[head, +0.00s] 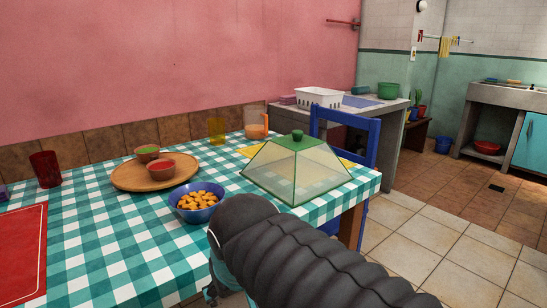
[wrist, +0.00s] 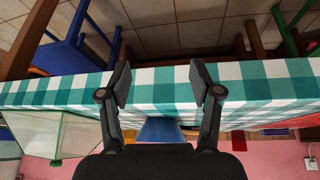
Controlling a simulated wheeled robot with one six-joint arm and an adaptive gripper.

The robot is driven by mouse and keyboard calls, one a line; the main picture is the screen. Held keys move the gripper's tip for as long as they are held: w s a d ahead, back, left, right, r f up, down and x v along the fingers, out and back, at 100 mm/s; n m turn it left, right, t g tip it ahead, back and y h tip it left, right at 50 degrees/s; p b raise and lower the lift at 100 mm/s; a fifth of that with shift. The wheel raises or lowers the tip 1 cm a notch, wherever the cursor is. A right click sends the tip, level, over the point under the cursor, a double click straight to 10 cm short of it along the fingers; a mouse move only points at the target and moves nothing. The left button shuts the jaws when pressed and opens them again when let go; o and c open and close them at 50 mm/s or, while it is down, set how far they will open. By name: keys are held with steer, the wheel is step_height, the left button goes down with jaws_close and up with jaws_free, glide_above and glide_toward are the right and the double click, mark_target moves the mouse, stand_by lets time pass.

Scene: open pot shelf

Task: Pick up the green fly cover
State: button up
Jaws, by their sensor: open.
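The green fly cover (head: 296,170) is a see-through pyramid with green edges and a green knob on top. It stands upright on the checked tablecloth near the table's right end. In the wrist view, the fly cover (wrist: 58,133) shows at the lower left, partly cut off by the frame edge. My gripper (wrist: 160,82) is open, with nothing between its fingers. It is at the table's near edge, to one side of the cover and apart from it. In the head view my dark arm hides most of the gripper.
A blue bowl of orange-brown pieces (head: 197,202) stands left of the cover. Beyond it is a wooden board (head: 150,175) with two small bowls. A blue chair (head: 342,128) is behind the cover. A yellow cup (head: 217,131) and a glass jug (head: 256,124) stand farther back.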

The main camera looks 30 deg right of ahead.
steer(key=w+d+r+m+g+h+b, duration=0.1)
steer(key=w+d+r+m+h+b, duration=0.15)
steer(key=w+d+r, duration=0.5)
steer(key=w+d+r+m+g+h+b, duration=0.1)
steer(key=w+d+r+m+h, duration=0.35)
steer(key=w, duration=0.55)
steer(key=m+g+h+b, duration=0.4)
steer(key=m+g+h, duration=0.1)
steer(key=m, duration=0.6)
glide_toward(297, 131)
steer(key=x, duration=0.2)
steer(key=b+x, duration=0.1)
steer(key=x, duration=0.1)
steer(key=shift+s+d+f, duration=0.1)
steer(key=shift+s+d, duration=0.2)
steer(key=shift+d, duration=0.05)
steer(key=shift+w+b+x, duration=0.15)
steer(key=shift+b+x, duration=0.15)
steer(key=shift+x, duration=1.05)
steer(key=shift+w+b+x, duration=0.15)
steer(key=shift+b+x, duration=0.1)
steer(key=shift+x, duration=1.1)
jaws_close()
